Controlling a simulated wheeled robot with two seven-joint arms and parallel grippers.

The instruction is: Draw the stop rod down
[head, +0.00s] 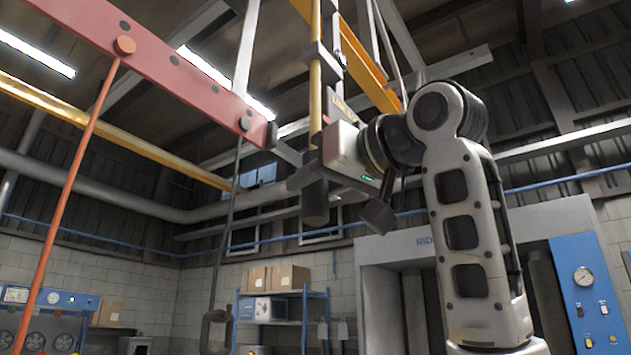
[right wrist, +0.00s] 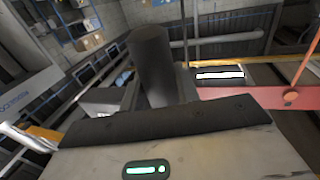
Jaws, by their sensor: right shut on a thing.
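The stop rod (head: 315,90) looks to be the yellow rod hanging upright right of centre in the head view, with a dark cylindrical grip (head: 315,207) at its lower end. My right gripper (head: 312,172) is shut on this dark grip near its top, coming in from the right. In the right wrist view the dark grip (right wrist: 152,68) stands out between the fingers (right wrist: 160,98), which are partly hidden by the gripper body. The rod passes through a grey bracket (head: 318,52) higher up. My left gripper is in neither view.
A red beam (head: 165,68) overhead carries an orange rod (head: 75,190) and a dark hook rod (head: 228,225) left of the grip. A grey cabinet with a blue gauge panel (head: 587,290) stands at right. Shelving with boxes (head: 280,278) stands behind. Space below the grip looks clear.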

